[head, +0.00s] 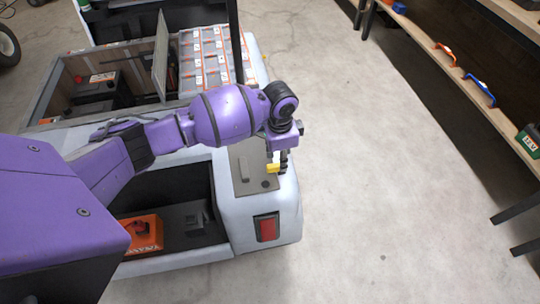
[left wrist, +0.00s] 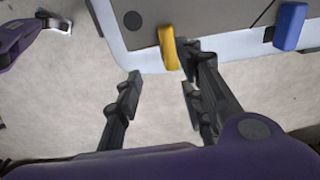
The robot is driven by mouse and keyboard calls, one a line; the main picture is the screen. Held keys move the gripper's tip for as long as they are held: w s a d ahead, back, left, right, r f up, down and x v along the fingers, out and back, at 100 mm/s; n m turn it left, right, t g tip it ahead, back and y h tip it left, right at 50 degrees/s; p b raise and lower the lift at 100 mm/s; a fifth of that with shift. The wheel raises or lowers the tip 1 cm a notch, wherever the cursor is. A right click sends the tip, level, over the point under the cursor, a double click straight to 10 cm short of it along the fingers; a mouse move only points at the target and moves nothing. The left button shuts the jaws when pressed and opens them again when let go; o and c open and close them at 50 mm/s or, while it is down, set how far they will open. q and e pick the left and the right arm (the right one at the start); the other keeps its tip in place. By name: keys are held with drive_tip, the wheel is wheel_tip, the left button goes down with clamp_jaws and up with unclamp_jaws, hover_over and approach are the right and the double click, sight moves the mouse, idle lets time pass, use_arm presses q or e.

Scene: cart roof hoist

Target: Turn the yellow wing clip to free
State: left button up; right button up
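The yellow wing clip (head: 273,168) sits on the grey plate (head: 241,178) at the cart's near right corner. In the left wrist view, the yellow clip (left wrist: 168,48) points down the picture, over the cart's edge. My left gripper (head: 283,163) reaches down beside it. In the left wrist view its fingers (left wrist: 163,95) are apart with bare floor between them. The right finger's tip is close beside the clip; I cannot tell whether they touch. A purple limb of mine shows at the top left there, with a dark end that may be my right gripper (left wrist: 52,20).
A blue clip (left wrist: 290,26) sits farther along the cart's edge. The cart (head: 262,205) has a red light (head: 267,228), an open bay with an orange box (head: 140,233), and a compartment tray (head: 208,58). Shelves (head: 500,42) stand at the right; the floor between is clear.

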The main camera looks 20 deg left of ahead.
sight(276, 167)
use_arm(q)
drive_tip(key=shift+w+a+r+y, duration=0.3)
drive_tip(key=shift+w+a+r, duration=0.3)
drive_tip(key=shift+w+r, duration=0.05)
wheel_tip(276, 167, down, 7)
drive_tip(key=shift+w+d+f+b, duration=0.1)
drive_tip(key=shift+b, duration=0.4)
clamp_jaws()
